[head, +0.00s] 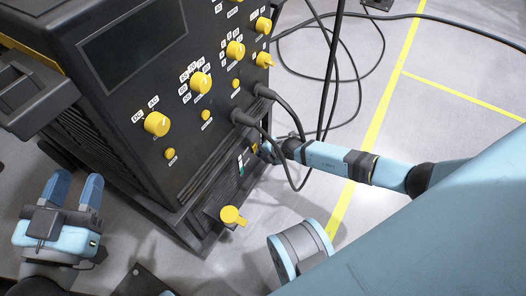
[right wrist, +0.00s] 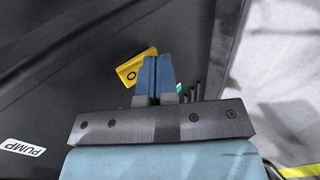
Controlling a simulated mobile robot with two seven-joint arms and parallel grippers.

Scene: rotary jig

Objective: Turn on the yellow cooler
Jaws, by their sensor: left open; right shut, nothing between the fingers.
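A black machine (head: 115,85) carries yellow knobs on its front panel. A small yellow switch (right wrist: 135,68) marked "O" sits on the dark panel in the right wrist view; its yellow also shows in the head view (head: 255,147), low on the panel. My right gripper (right wrist: 157,72) is shut and empty, its blue fingertips right beside the switch and partly covering its edge; I cannot tell whether they touch. In the head view the right gripper (head: 265,152) is at the panel's lower right. My left gripper (head: 75,188) is open and empty, left of the machine.
A yellow lever (head: 232,216) sticks out at the machine's base. Black cables (head: 268,95) plug into the panel just above my right gripper and loop over the floor. A "PUMP" label (right wrist: 22,147) is on the panel. The floor (head: 460,60) at right is mostly clear.

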